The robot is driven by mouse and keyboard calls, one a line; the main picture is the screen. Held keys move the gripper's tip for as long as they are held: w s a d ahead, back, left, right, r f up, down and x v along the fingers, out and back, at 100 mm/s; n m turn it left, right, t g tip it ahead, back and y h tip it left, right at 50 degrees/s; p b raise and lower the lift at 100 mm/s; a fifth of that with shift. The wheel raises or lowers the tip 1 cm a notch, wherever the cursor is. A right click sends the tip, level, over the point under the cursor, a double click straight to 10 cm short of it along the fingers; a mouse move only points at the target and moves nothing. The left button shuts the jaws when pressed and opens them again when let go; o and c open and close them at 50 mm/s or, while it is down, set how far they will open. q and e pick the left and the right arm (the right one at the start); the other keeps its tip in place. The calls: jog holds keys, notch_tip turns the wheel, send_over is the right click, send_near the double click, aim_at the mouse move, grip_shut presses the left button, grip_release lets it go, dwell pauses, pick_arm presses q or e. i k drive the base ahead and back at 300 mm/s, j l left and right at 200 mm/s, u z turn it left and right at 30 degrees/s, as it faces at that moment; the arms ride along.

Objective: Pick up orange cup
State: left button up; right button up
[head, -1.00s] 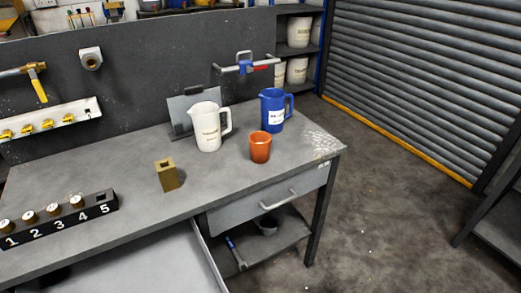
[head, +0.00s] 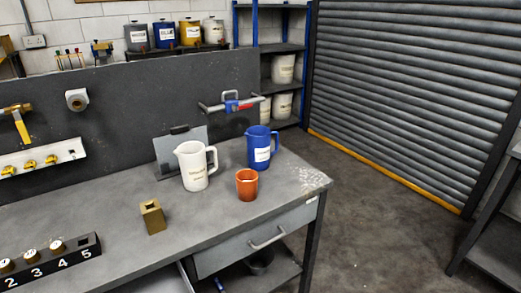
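The orange cup (head: 247,185) stands upright on the grey workbench (head: 105,212), near its right end. A white jug (head: 194,167) stands just left of the cup, and a blue jug (head: 261,148) with a white label stands behind it to the right. The cup is fully visible, and nothing touches it that I can see. Neither of my grippers shows in the head view.
A brass block (head: 152,217) with a square hole sits left of the cup. A numbered black rack (head: 62,263) holds several round pieces at the lower left. The bench drawer (head: 256,240) is below the cup. Floor on the right is open before the roller shutter (head: 400,95).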

aim_at(246, 180)
jog(key=i+l+u, duration=0.1)
jog(key=l, duration=0.25)
jog(key=i+l+u, duration=0.1)
jog(key=i+l, duration=0.15)
jog(key=i+l+u, duration=0.1)
jog(key=l, duration=0.4)
